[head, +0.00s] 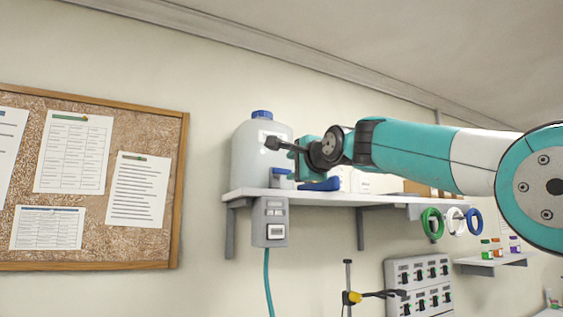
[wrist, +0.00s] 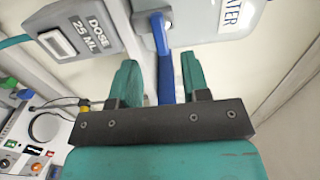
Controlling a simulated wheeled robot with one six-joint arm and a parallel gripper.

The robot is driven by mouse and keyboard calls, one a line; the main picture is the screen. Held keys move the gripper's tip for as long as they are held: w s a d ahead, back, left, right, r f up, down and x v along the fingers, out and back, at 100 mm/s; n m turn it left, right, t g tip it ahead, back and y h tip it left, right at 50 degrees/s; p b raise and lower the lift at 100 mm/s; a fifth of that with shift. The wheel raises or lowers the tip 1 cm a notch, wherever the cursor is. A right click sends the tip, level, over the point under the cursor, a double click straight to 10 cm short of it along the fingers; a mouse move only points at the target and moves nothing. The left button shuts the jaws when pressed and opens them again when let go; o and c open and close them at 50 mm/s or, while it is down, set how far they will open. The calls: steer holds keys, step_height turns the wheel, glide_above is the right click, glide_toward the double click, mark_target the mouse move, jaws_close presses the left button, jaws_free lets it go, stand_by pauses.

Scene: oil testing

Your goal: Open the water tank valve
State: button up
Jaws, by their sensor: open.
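The water tank (head: 245,158) is a pale grey jug with a blue cap, standing at the left end of the wall shelf. In the wrist view, its wall (wrist: 200,14) shows at the top with part of a "WATER" label. The valve's blue lever (wrist: 166,62) comes down from the tank in the wrist view. My gripper (wrist: 160,65) is open, with one teal finger on each side of the lever. A gap shows between the lever and each finger; depth is hard to judge. In the head view my gripper is partly hidden in front of the tank.
A grey box (head: 270,222) marked "DOSE 25 ML" hangs below the shelf front (head: 400,201), with a teal hose under it. Coloured rings (head: 432,223) hang to the right. A switch panel (head: 420,284) is on the wall below. A corkboard (head: 150,235) is at left.

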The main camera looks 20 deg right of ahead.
mark_target(283, 171)
steer(key=w+p, duration=0.1)
steer(key=w, duration=0.2)
steer(key=w+a+p, duration=0.1)
steer(key=w+p, duration=0.1)
steer(key=w, duration=0.1)
steer(key=shift+a+r, duration=0.1)
steer(key=shift+r, duration=0.1)
steer(key=shift+w+a+f+p, duration=0.1)
steer(key=shift+w+f+p, duration=0.15)
steer(key=shift+w, duration=0.35)
jaws_close()
